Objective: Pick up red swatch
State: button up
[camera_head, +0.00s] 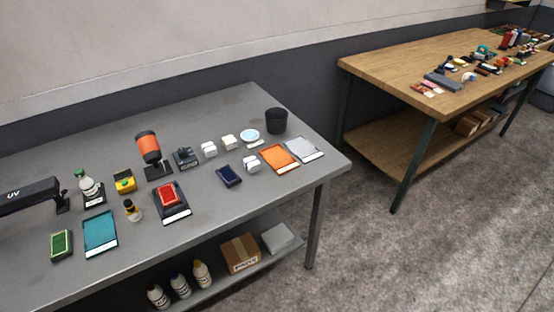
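A small red block-like piece (168,195), the only clearly red item on the grey table, sits on a dark base (184,207) with a pale label at its front edge. It lies right of the middle of the left group of items. Whether it is a swatch or a pad is too small to tell. A flat orange swatch (280,158) lies farther right, and a flat teal swatch (100,234) lies to the left. My gripper is not in view.
The table's front strip is clear. A wooden table (385,67) stands behind right.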

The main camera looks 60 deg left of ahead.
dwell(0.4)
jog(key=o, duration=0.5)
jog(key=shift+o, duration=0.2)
